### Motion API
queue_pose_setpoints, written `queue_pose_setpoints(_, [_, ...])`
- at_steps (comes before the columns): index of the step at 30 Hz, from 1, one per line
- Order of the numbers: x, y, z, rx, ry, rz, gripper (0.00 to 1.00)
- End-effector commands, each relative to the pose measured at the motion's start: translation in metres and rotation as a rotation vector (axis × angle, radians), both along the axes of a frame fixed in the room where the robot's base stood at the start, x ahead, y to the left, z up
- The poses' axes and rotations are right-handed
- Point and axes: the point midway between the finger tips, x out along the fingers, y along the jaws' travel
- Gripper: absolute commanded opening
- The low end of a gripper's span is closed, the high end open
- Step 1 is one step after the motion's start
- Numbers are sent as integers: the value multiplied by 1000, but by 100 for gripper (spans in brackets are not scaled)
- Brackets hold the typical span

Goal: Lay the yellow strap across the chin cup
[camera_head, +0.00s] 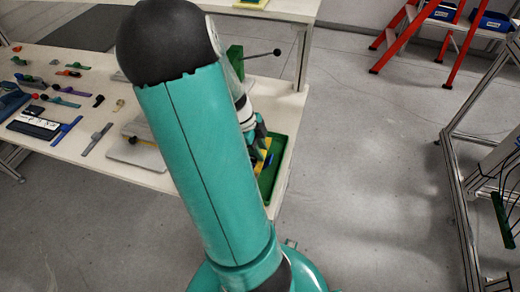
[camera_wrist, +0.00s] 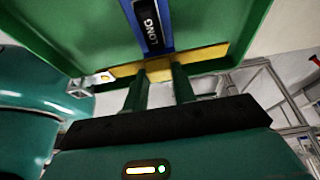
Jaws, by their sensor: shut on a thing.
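My gripper (camera_wrist: 159,80) is shut on the yellow strap (camera_wrist: 204,57), which runs crosswise past both fingertips in the wrist view. The strap lies along the near edge of a green tray-like piece (camera_wrist: 75,32). A blue strip with a black "LONG" label (camera_wrist: 152,27) meets the strap near its middle. In the head view my gripper (camera_head: 259,138) is partly hidden behind my teal arm, over the green tray (camera_head: 284,150) at the table's right end. A bit of the yellow strap (camera_head: 260,167) shows there. I cannot make out the chin cup for certain in either view.
Several small coloured straps and clips lie on the white table (camera_head: 100,75) at left, near a grey plate (camera_head: 135,152). A green block with a black-knobbed rod (camera_head: 262,53) stands behind my arm. Red steps (camera_head: 400,35) and a metal frame (camera_head: 455,180) stand beyond open floor.

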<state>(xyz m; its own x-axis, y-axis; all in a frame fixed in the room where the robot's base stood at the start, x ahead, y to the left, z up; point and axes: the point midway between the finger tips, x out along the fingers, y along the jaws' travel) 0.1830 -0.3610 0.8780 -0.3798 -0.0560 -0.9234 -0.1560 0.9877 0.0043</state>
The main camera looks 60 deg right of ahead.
Motion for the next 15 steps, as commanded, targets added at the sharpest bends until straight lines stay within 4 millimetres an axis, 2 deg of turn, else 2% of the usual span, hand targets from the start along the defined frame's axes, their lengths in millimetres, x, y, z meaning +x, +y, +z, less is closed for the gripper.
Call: queue_pose_setpoints(15, [1,0,-10,0,-1,0,5])
